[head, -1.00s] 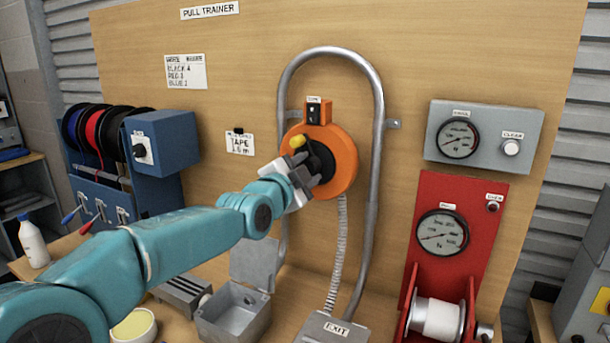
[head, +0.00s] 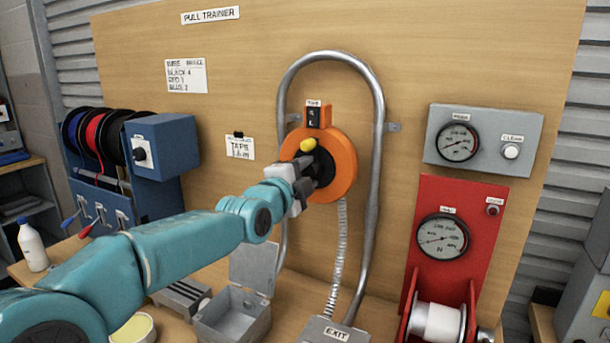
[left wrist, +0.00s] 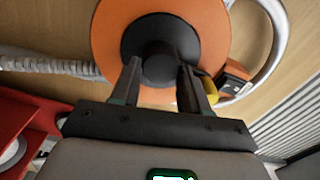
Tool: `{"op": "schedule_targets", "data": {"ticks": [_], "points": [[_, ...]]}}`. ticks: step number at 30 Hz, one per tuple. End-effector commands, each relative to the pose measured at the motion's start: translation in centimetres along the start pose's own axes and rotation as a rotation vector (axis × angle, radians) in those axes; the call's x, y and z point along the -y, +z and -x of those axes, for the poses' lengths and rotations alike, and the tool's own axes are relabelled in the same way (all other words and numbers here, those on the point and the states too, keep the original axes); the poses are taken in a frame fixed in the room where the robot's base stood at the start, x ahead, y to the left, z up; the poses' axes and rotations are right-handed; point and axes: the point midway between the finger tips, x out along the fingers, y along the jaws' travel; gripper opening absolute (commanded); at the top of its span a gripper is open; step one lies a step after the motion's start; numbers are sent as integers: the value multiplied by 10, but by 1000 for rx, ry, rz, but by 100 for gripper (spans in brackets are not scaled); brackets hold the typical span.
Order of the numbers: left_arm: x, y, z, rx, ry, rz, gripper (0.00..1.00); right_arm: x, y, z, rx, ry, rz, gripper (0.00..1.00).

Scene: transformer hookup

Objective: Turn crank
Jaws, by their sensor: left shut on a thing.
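An orange reel (head: 345,160) with a black hub is mounted on the wooden board, and it also fills the top of the left wrist view (left wrist: 105,40). The crank on its face has a yellow knob (head: 308,144), which shows at the upper left of the hub in the head view. My left gripper (head: 303,172) is at the hub, with its fingers on either side of the dark crank middle (left wrist: 160,68), shut on it. The yellow knob (left wrist: 210,90) sits just outside one finger. The gripper partly hides the crank arm. My right gripper is not in view.
A grey pipe loop (head: 378,190) arches around the reel. A flexible conduit (head: 338,255) runs down to the EXIT box (head: 335,332). An open grey box (head: 232,318) stands below my left arm. A red gauge panel (head: 485,245) stands to the right.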

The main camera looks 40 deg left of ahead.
Motion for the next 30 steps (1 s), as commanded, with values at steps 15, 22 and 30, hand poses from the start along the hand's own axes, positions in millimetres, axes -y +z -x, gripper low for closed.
{"op": "schedule_targets", "data": {"ticks": [15,22,30], "points": [[1,0,0,0,-2,1,56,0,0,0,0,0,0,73],[0,0,20,0,-4,2,56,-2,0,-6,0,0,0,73],[-1,1,90,1,-7,1,56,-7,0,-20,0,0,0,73]]}}
